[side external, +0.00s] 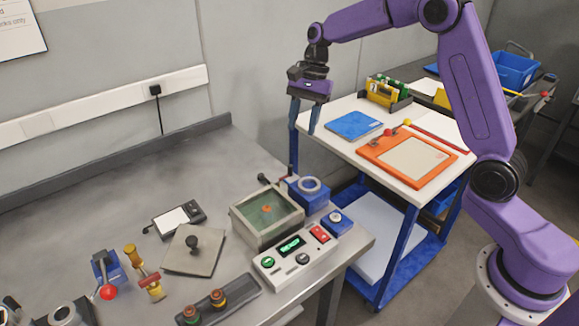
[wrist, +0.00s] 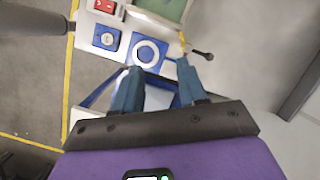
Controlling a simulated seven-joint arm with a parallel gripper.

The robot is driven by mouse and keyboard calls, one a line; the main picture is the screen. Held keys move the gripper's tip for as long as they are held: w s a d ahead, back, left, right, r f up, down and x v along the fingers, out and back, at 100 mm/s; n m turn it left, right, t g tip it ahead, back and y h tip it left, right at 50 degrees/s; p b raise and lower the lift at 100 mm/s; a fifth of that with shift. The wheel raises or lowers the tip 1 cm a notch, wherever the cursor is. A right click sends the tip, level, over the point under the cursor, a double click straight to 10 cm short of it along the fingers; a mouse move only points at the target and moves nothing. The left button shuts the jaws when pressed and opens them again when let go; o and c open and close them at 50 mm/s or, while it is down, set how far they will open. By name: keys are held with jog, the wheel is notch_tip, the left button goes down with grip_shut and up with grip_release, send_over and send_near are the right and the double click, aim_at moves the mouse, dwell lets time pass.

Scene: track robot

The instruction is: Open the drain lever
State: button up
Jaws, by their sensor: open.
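A small lever with a dark handle (side external: 268,182) stands at the back edge of a square tank (side external: 250,230) of greenish liquid with an orange thing in it. I take it to be the drain lever. In the wrist view a dark-ended lever (wrist: 202,54) sticks out to the right beside a yellow piece, past my right fingertip. My gripper (side external: 304,128) is open and empty, pointing down, high above and to the right of the tank. The wrist view shows its two blue fingers (wrist: 160,70) apart, with the tank at the top edge.
A blue block with a pale ring (side external: 311,186) stands right beside the tank. A control box (side external: 293,261) with buttons is in front, with a blue button box (side external: 337,221) beside it. A white cart (side external: 348,104) with an orange-framed board stands behind right.

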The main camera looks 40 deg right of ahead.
jog(key=w+d+f+m+y, duration=0.1)
jog(key=w+d+f+m, duration=0.1)
jog(key=w+d+m, duration=0.4)
send_near(290, 165)
jog(key=shift+t, duration=0.4)
jog(key=x, duration=1)
jog(key=shift+s+a+f, duration=0.1)
jog(key=shift+s+a, duration=0.05)
jog(key=shift+s, duration=0.25)
grip_shut()
